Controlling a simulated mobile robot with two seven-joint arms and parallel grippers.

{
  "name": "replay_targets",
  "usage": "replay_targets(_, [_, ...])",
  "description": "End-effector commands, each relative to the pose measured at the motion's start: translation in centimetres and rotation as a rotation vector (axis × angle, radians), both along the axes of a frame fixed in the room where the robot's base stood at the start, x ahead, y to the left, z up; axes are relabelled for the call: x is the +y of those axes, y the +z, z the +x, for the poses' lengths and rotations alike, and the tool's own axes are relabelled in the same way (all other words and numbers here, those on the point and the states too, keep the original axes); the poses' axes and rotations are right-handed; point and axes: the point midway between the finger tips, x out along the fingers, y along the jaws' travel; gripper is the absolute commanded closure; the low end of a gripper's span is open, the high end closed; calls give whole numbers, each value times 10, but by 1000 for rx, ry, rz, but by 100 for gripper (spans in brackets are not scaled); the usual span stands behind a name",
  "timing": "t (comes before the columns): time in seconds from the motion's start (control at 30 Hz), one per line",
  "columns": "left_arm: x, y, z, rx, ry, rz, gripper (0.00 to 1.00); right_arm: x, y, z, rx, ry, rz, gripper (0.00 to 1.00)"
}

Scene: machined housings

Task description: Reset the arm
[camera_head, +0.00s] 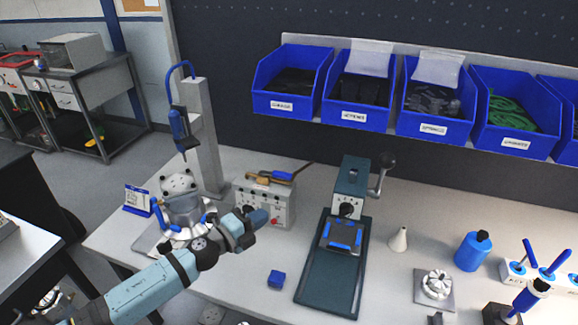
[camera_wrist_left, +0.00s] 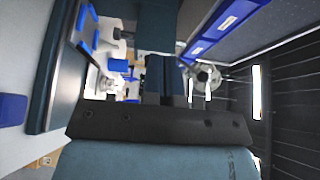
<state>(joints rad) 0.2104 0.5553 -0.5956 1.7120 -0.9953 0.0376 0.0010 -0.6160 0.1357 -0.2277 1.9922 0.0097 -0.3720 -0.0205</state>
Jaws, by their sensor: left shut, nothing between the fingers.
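My left arm comes in from the lower left in the head view and reaches over the bench. Its gripper (camera_head: 258,218) hangs in front of the grey control box, empty, with its fingers together. The closed fingers also show in the wrist view (camera_wrist_left: 165,78). A round pale housing (camera_head: 182,205) sits in a fixture with blue clamps, just behind and left of the arm, which partly covers the fixture base. My right gripper does not show.
The control box (camera_head: 266,205) has a tool on top. A press (camera_head: 352,185) on a dark green base (camera_head: 330,285) stands to the right. Blue bins (camera_head: 291,78) hang above.

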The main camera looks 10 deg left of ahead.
Motion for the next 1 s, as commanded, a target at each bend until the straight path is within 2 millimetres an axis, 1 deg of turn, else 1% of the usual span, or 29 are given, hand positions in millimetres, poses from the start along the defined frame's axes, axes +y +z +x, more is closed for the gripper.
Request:
replay_targets(0.07, [-1,-2,-3,10,4,-14,100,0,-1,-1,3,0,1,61])
replay_targets(0.13, [-4,-9,-11,44,19,-60,100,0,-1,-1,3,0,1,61])
replay_targets(0.17, [-5,-14,-16,67,30,-92,100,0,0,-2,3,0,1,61])
replay_targets(0.27, [-11,-36,-44,189,93,-250,100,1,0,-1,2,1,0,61])
replay_targets(0.37, [-13,-65,-83,361,193,-455,100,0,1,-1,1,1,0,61])
replay_targets(0.4, [-12,-77,-100,433,238,-538,100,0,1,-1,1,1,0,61])
replay_targets(0.47, [-10,-95,-126,542,310,-656,100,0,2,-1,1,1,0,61])
replay_targets(0.5, [-9,-107,-145,615,359,-732,100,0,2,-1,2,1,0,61])
replay_targets(0.57, [-6,-123,-173,721,433,-840,100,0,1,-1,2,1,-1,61])
replay_targets(0.6, [-4,-133,-192,786,480,-906,100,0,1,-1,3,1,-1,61])
replay_targets(0.7, [-1,-153,-233,925,583,-1044,100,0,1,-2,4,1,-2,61])
replay_targets(0.8, [1,-165,-264,1023,659,-1141,100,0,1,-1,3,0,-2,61])
replay_targets(0.9, [2,-171,-282,1077,700,-1195,100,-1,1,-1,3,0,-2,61])
replay_targets(1.0, [3,-173,-287,1092,713,-1210,100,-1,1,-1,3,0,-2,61])
